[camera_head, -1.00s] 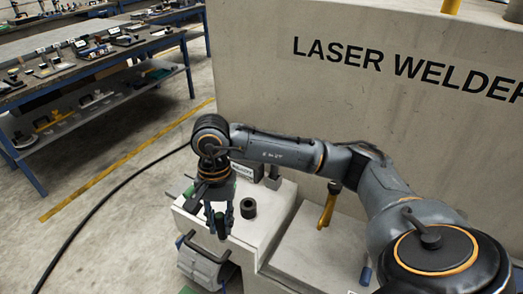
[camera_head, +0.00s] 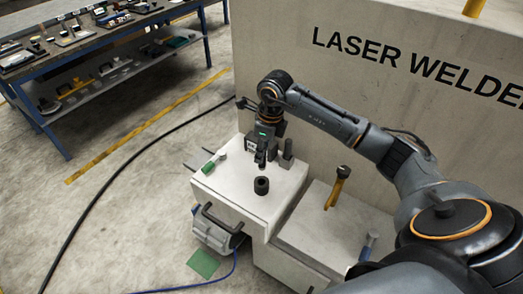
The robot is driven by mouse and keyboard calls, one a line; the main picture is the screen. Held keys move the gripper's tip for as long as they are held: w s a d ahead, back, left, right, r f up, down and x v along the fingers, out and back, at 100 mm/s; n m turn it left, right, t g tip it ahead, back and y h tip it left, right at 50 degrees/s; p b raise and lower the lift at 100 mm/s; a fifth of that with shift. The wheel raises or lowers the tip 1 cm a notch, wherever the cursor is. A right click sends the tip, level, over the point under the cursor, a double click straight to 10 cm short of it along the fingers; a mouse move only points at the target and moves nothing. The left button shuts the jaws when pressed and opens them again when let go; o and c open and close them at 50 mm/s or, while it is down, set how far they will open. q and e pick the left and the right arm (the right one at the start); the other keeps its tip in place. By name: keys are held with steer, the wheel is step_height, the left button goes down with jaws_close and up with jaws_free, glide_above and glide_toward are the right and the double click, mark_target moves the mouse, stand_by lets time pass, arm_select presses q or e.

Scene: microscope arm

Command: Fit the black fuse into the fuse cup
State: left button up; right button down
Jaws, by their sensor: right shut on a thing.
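The fuse cup, a short black cylinder with a round opening (camera_head: 261,187), stands upright on the pale top of the cabinet. My right gripper (camera_head: 261,163) points down just behind the cup, apart from it as far as I can see. Its jaws are shut on a small dark thing, likely the black fuse, which is mostly hidden between the fingers and hard to make out. My left gripper is not in view.
A dark upright block (camera_head: 288,150) stands close right of the gripper. A green-and-white tool (camera_head: 212,163) lies at the cabinet's left edge. A yellow-handled tool (camera_head: 336,187) stands on the lower ledge. The laser welder wall (camera_head: 330,100) rises behind.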

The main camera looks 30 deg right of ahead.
steer(key=shift+f+b, duration=2.55)
steer(key=shift+f, duration=0.35)
steer(key=shift+b, duration=0.4)
steer(key=shift+f+b, duration=2)
steer(key=shift+f, duration=0.5)
steer(key=c, duration=1.1)
jaws_free()
steer(key=r, duration=0.4)
steer(key=s+r, duration=0.1)
steer(key=r, duration=0.3)
steer(key=d+r, duration=0.1)
steer(key=r, duration=0.3)
steer(key=shift+s, duration=0.2)
